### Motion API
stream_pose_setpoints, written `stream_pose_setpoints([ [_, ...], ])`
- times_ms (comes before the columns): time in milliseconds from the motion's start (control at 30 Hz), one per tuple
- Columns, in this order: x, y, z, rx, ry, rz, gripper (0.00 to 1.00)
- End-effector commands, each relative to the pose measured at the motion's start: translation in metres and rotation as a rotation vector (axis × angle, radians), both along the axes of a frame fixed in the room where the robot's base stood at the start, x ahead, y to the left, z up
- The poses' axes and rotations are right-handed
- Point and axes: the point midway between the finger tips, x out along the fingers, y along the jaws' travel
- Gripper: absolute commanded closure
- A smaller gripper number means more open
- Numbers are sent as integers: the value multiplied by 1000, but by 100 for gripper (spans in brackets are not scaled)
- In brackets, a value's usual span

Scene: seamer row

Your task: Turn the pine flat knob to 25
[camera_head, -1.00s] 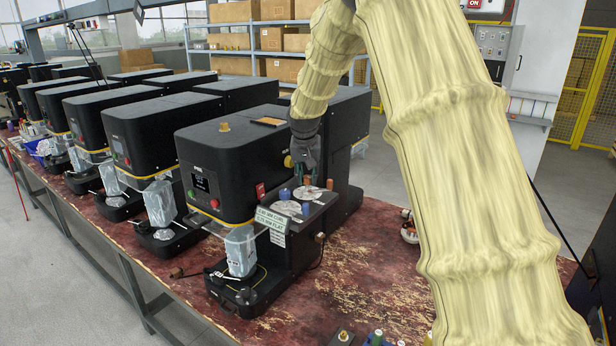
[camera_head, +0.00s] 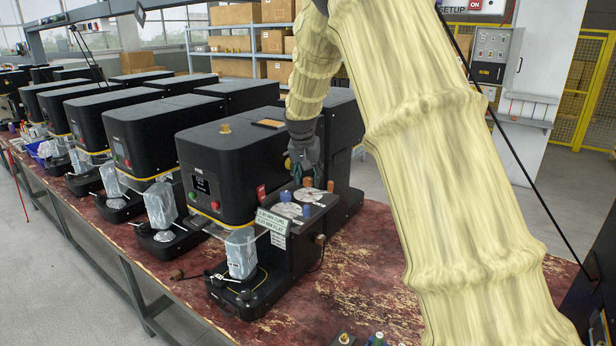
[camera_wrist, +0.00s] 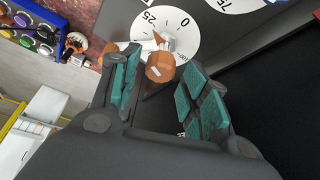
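The brown wooden knob (camera_head: 307,182) stands on a white dial (camera_head: 314,196) on the black seamer's side shelf. In the wrist view the knob (camera_wrist: 160,70) has a white mark on its top, and a pointed tan tip shows beside it over the dial face (camera_wrist: 187,40), between the printed 25 and 0. My gripper (camera_head: 308,174) is just above the knob, with teal-padded fingers. In the wrist view my gripper (camera_wrist: 160,92) is open, its fingers on either side of the knob with visible gaps. The knob's lower part is hidden.
A blue knob (camera_head: 285,195) on a second dial (camera_head: 287,210) stands close by. Another brown piece (camera_head: 331,186) is right of the wooden knob. A sign (camera_head: 272,221) about curl and flat hangs at the shelf front.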

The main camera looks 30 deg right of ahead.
Motion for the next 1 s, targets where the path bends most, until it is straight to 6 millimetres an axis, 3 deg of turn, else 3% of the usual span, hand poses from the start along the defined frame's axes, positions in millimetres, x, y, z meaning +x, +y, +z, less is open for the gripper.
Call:
stream_pose_setpoints([
  [267,-1,0,-1,1,3,0,51],
  [433,-3,3,9,1,2,0,51],
  [1000,-28,28,95,0,1,0,51],
])
